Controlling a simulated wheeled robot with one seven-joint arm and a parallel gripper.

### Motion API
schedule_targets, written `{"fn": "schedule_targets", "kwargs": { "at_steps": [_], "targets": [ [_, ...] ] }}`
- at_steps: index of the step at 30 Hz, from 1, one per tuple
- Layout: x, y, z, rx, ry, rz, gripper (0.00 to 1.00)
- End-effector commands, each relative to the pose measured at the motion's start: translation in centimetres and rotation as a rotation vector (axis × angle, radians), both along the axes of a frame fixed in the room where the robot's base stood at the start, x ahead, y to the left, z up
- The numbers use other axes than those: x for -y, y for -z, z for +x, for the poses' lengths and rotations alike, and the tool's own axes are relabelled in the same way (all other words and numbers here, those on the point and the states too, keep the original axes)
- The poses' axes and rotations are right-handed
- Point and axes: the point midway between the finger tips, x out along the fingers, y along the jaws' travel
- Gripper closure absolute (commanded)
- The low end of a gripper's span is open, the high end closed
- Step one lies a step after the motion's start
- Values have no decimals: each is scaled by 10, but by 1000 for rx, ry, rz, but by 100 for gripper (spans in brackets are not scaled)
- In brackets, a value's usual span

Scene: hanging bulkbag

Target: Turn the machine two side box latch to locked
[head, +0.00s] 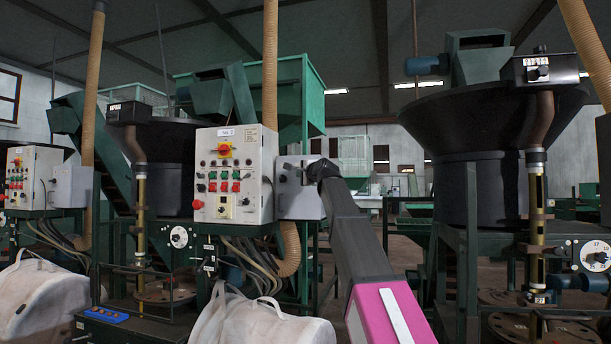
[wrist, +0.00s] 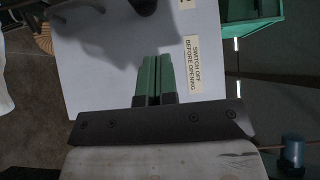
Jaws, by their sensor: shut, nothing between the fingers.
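The machine two side box (head: 298,203) is a light grey box fixed to the right of the control panel marked No. 2 (head: 235,205). A small dark fitting (head: 289,167), possibly the latch, shows on its front; its position cannot be read. My gripper (head: 322,170) is in front of the box's right part and hides some of it. In the wrist view my gripper's green fingers (wrist: 155,60) are shut together and empty, over the pale box face (wrist: 95,75). A "SWITCH OFF BEFORE OPENING" label (wrist: 194,65) lies right of them. Contact cannot be told.
A tan hose (head: 290,250) and cables hang below the panel. A white bulk bag (head: 260,322) stands below. Another panel and box stand at far left (head: 30,180). A large black hopper (head: 485,125) on a green frame stands at right.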

Motion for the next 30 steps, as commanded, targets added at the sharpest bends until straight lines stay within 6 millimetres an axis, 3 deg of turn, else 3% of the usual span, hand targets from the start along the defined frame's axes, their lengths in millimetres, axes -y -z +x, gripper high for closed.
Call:
{"fn": "schedule_targets", "kwargs": {
  "at_steps": [1, 7, 15, 30],
  "targets": [
    [-5, -2, 13, 0, 0, 0, 100],
    [-22, -1, 47, -1, -2, 0, 100],
    [-54, 0, 53, 0, -1, -1, 100],
    [-56, -1, 53, -3, 0, -12, 100]
  ]
}}
